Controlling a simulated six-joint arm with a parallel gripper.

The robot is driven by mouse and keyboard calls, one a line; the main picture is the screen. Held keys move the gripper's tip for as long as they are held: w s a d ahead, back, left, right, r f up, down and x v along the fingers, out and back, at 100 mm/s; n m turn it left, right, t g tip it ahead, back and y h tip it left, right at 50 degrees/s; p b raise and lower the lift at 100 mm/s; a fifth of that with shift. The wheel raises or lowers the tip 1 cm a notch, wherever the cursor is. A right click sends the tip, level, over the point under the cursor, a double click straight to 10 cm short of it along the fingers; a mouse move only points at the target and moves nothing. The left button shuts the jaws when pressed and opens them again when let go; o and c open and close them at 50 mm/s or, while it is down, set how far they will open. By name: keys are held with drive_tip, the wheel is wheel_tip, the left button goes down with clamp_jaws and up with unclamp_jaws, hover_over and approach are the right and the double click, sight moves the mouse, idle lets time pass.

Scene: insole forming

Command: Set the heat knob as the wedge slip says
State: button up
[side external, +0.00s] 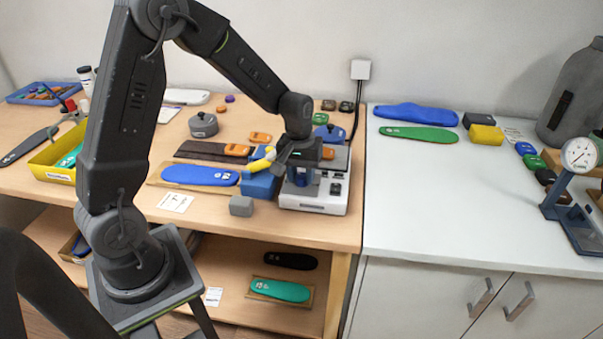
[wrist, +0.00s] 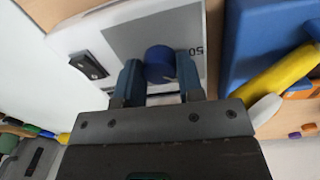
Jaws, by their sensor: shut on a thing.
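The white heater unit (side external: 312,207) stands near the right edge of the wooden bench. In the wrist view its white top (wrist: 85,35) has a grey panel, a dark switch and a printed "50". The heat knob (wrist: 159,62) is a short blue cylinder on this top. My gripper (wrist: 160,76) has a blue finger on each side of the knob and is shut on it. In the side view my gripper (side external: 302,178) points down over the unit and hides the knob. A white slip (side external: 175,202) lies on the bench front; its marks are too small to read.
A blue block (side external: 259,185) with a yellow tool (side external: 262,160) stands close left of my gripper. A grey block (side external: 241,206) is in front of it. A blue insole (side external: 200,174) lies further left.

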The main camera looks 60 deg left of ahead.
sight(299, 175)
drive_tip(key=shift+m, duration=1.9)
drive_tip(key=o, duration=0.9)
drive_tip(key=r, duration=1.3)
drive_tip(key=shift+a+r, duration=0.35)
drive_tip(key=shift+r, duration=0.05)
drive_tip(key=shift+s, duration=0.1)
